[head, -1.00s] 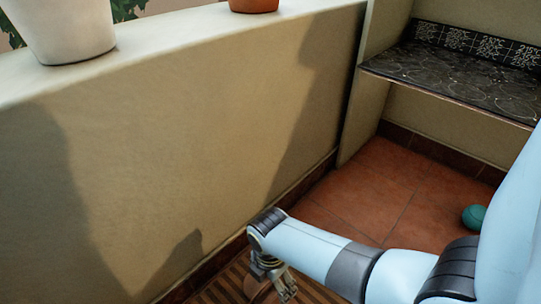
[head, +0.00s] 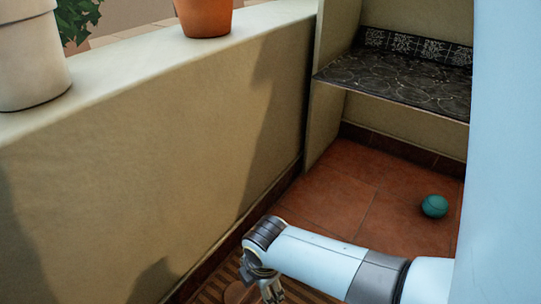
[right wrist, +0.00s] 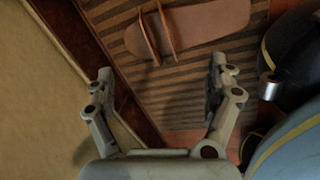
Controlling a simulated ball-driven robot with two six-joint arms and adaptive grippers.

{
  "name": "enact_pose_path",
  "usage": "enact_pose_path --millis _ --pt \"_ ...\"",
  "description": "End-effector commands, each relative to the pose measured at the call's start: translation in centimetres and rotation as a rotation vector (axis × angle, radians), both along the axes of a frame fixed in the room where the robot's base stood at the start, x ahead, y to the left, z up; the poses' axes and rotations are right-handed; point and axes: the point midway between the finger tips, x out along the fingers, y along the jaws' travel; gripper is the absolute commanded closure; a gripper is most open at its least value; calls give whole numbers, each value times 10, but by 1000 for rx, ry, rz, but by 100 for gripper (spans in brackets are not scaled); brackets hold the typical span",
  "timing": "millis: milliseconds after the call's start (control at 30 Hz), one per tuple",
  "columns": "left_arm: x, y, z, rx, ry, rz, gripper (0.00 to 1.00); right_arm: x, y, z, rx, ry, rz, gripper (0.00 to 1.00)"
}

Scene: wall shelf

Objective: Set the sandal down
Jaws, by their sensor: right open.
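The brown sandal (right wrist: 205,27) lies on a striped mat at the top of the right wrist view, its two straps standing up across it. A small part of the sandal (head: 235,292) shows at the bottom edge of the head view, partly hidden by my wrist. My right gripper (right wrist: 162,70) is open, with nothing between its fingers. The sandal lies beyond the fingertips and apart from them. In the head view my right gripper (head: 271,291) is cut off by the bottom edge. My left gripper is not in view.
The striped mat (right wrist: 185,95) lies beside a low wall (head: 150,170) topped with a white pot (head: 28,60) and a terracotta pot (head: 205,14). A dark tiled shelf (head: 400,82) is at the back right. A teal ball (head: 434,206) rests on the otherwise clear tiled floor (head: 370,200).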

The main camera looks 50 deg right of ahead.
Motion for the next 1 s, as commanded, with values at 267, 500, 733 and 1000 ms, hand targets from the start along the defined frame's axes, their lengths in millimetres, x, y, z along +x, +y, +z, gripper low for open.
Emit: enact_pose_path --millis 267,500,733,1000 --pt "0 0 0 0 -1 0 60 -60 -15 114 290 -404 -780 12" --pt "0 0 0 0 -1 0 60 -71 -10 194 561 -531 -1096 12" --pt "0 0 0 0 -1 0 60 -71 -9 200 589 -538 -1123 12" --pt "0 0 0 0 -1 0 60 -71 -9 199 587 -537 -1122 12"
